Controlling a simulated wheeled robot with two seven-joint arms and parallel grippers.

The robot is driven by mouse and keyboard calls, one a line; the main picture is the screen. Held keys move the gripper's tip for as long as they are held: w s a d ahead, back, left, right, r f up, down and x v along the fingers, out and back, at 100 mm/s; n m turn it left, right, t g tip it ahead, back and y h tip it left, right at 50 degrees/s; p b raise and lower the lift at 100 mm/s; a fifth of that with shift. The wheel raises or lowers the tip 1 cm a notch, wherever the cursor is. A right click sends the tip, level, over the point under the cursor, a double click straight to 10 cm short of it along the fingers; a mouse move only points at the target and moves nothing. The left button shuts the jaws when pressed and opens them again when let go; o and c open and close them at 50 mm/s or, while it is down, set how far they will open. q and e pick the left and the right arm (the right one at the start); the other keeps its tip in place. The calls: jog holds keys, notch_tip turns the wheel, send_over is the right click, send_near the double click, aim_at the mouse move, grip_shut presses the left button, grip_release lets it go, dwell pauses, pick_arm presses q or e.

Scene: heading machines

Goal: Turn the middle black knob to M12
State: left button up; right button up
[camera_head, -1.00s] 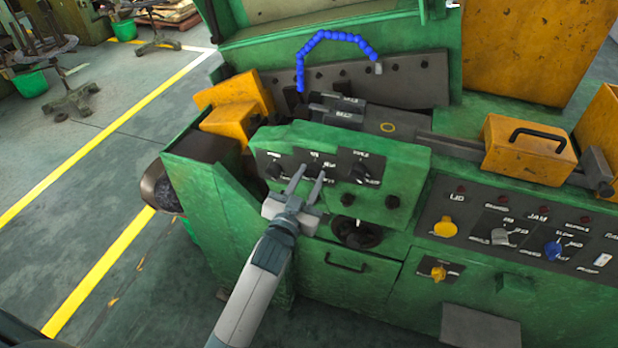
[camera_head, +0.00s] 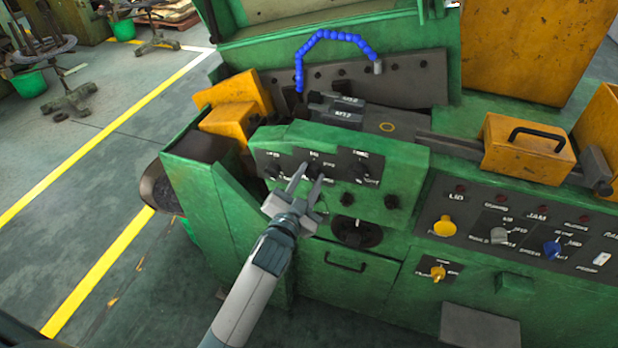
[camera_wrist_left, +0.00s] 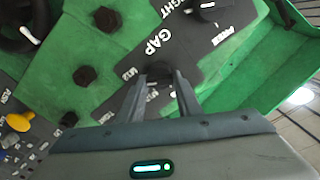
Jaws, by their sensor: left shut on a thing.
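The middle black knob (camera_wrist_left: 159,70) sits on the black plate marked GAP in the left wrist view. My left gripper (camera_wrist_left: 161,84) has its two fingers on either side of this knob and is shut on it. An M12 mark (camera_wrist_left: 127,73) shows just left of the fingers, with other marks partly hidden near them. Which mark the knob points to cannot be told. In the head view, my left gripper (camera_head: 309,174) reaches up to the middle of the green control box (camera_head: 400,165), where its fingers partly cover the knob. My right gripper is not in view.
A right-hand black knob (camera_head: 361,174) is close beside the fingers. Small black knobs (camera_head: 347,199) and a round black dial (camera_head: 356,233) sit below. A lower panel with a yellow button (camera_head: 445,227) and a blue knob (camera_head: 553,249) is to the right.

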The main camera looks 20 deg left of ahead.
pick_arm(q)
jog(key=o, duration=1)
jog(key=shift+o, duration=0.2)
jog(key=shift+s, duration=0.1)
jog(key=shift+s+f+b, duration=0.1)
jog(key=shift+s+b, duration=0.2)
jog(key=shift+s, duration=0.1)
jog(key=s+b, duration=0.6)
jog(key=s, duration=1)
jog(key=shift+s+a, duration=0.2)
jog(key=shift+a, duration=0.05)
